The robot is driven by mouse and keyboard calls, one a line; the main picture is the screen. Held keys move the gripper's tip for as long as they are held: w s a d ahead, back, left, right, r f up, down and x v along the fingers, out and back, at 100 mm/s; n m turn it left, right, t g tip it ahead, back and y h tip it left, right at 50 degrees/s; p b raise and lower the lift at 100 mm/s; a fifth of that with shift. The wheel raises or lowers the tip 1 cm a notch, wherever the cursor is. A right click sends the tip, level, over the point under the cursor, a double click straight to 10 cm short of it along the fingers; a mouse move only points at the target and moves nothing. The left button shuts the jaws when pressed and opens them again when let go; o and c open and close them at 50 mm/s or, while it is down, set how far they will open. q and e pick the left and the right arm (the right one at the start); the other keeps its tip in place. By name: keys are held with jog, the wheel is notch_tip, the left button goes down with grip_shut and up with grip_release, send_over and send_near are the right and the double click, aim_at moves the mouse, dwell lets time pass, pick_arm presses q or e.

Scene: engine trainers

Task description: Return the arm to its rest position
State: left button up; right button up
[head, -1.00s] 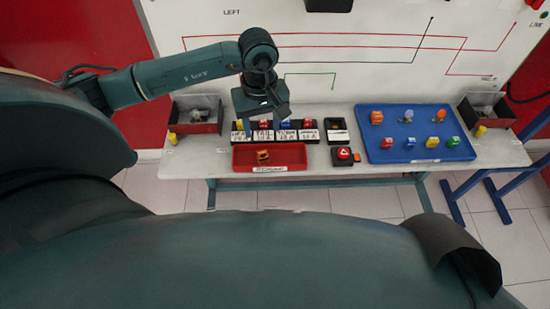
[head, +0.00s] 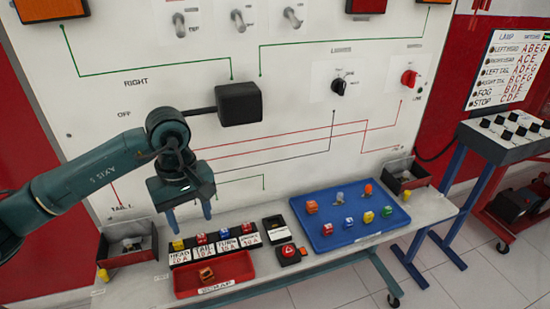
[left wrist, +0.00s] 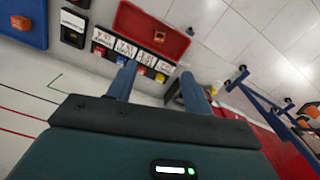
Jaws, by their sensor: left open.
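My left arm comes in from the left in the head view. Its gripper (head: 189,218) hangs with fingers down above the back edge of the table, over the labelled fuse row (head: 215,244). The left wrist view shows its two fingers (left wrist: 160,84) spread apart with nothing between them. The fuse row (left wrist: 132,54) and the red scrap tray (left wrist: 190,44) lie beyond the fingertips there. In the head view the red scrap tray (head: 238,266) holds one orange fuse (head: 206,274). My right gripper is in neither view.
A blue tray (head: 335,246) with several coloured pieces stands on the table's right. Dark bins stand at the left (head: 127,246) and right (head: 407,176) ends. A white wall panel (head: 300,140) with a black box (head: 239,103) rises behind. A red button box (head: 290,254) sits mid-table.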

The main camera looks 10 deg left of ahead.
pick_arm(q)
jog(key=s+d+f+n+g+h, duration=0.15)
jog(key=s+d+h, duration=0.3)
jog(key=d, duration=0.45)
jog(key=s+d+n+g+h, duration=0.25)
jog(key=d+h, duration=0.35)
jog(key=d, duration=0.4)
jog(key=d+r+n+t+h+p, duration=0.1)
jog(key=d+r+n+t+h, duration=0.3)
jog(key=n, duration=0.4)
jog(key=d+r+n+t+h, duration=0.2)
jog(key=r+n+t+h, duration=0.15)
jog(key=n+h, duration=0.4)
jog(key=w+a+f+n+t+y, duration=0.2)
jog(key=a+f+n+t+y, duration=0.4)
jog(key=n, duration=0.8)
jog(key=w+a+f+n+t+y, duration=0.3)
jog(key=f+n+t+y, duration=0.3)
jog(key=n, duration=0.8)
jog(key=s+a+f+n+g+y, duration=0.2)
jog(key=s+f+n+y, duration=0.1)
jog(key=s+f+n, duration=0.2)
jog(key=s+a+f+n+g+y, duration=0.2)
jog(key=s+f+n+g+y, duration=0.1)
jog(key=s+f+n, duration=0.2)
notch_tip(320, 180, down, 4)
jog(key=shift+s+a+f+n+y+p, duration=0.1)
jog(key=shift+s+a+n+y+p, duration=0.15)
jog(key=shift+n, duration=0.8)
